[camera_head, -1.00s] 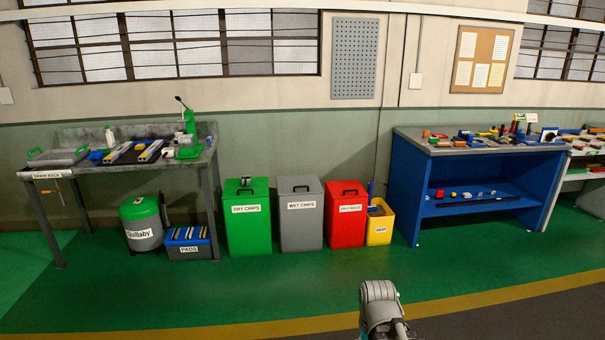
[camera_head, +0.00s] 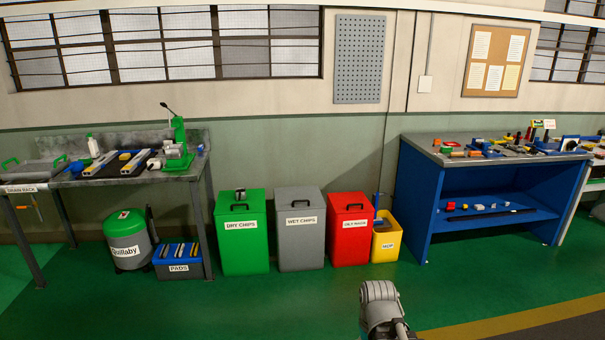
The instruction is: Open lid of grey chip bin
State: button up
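The grey chip bin (camera_head: 300,244) stands on the floor against the wall, labelled WET CHIPS. Its grey lid (camera_head: 299,198) is shut and has a dark handle on top. The bin is between a green bin and a red bin. Part of my arm shows at the bottom of the view, right of the bin and well short of it. My gripper's fingers cannot be made out.
The green DRY CHIPS bin (camera_head: 243,245) has a small object on its lid. The red bin (camera_head: 349,240) and yellow mop bucket (camera_head: 386,243) stand right. A drain-rack table (camera_head: 110,180) is left, a blue workbench (camera_head: 410,205) right. The green floor in front is clear.

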aim_at(301, 198)
jog(key=u, duration=0.1)
jog(key=i, duration=3.6)
jog(key=u, duration=0.15)
